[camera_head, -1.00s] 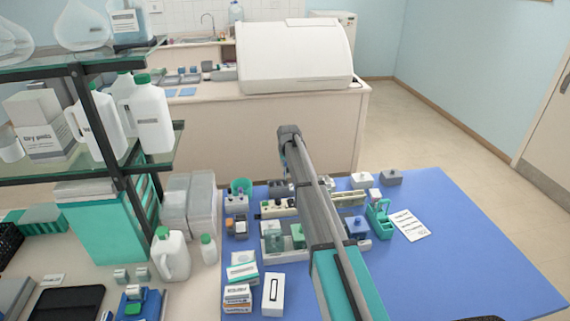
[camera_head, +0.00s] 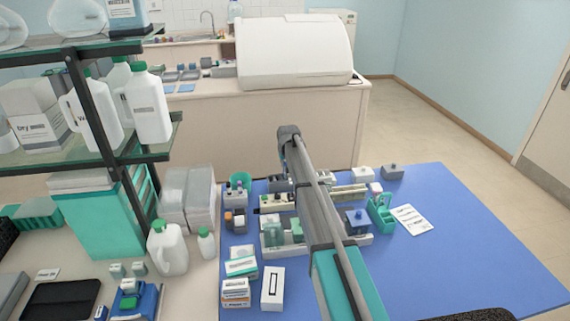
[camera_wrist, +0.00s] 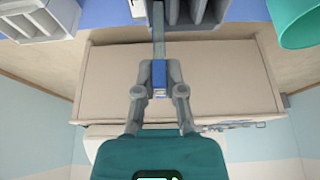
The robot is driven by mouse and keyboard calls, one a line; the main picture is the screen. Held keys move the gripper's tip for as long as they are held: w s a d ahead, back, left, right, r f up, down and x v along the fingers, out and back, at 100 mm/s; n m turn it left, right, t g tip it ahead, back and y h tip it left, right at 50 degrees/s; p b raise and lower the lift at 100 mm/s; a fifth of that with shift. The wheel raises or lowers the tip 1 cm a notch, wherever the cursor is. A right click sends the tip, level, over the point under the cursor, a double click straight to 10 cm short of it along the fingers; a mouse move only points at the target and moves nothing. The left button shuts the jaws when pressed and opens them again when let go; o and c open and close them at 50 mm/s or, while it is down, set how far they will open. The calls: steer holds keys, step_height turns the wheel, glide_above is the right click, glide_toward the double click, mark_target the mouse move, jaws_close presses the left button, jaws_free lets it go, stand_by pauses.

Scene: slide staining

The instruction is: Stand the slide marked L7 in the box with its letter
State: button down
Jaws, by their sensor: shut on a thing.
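In the wrist view my gripper (camera_wrist: 158,92) is shut on a slide (camera_wrist: 159,35), a thin grey strip with a blue end (camera_wrist: 160,75) between the fingers. The strip points away from the fingers toward a dark grey slotted box (camera_wrist: 205,14) at the top edge. I cannot tell whether its far end touches the box. No mark on the slide or letter on the box is readable. In the head view my arm hides the gripper and slide; a dark grey box (camera_head: 278,185) shows behind the arm.
A teal cup (camera_wrist: 297,22) stands beside the slotted box, also seen in the head view (camera_head: 240,181). Another grey box (camera_wrist: 36,22) is at the wrist view's top left.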

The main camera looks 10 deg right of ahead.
steer(key=shift+f+b, duration=1.95)
steer(key=shift+f, duration=0.25)
steer(key=shift+f+b, duration=0.35)
steer(key=shift+b, duration=0.05)
steer(key=c, duration=0.6)
jaws_free()
steer(key=shift+c, duration=0.2)
steer(key=shift+r, duration=0.1)
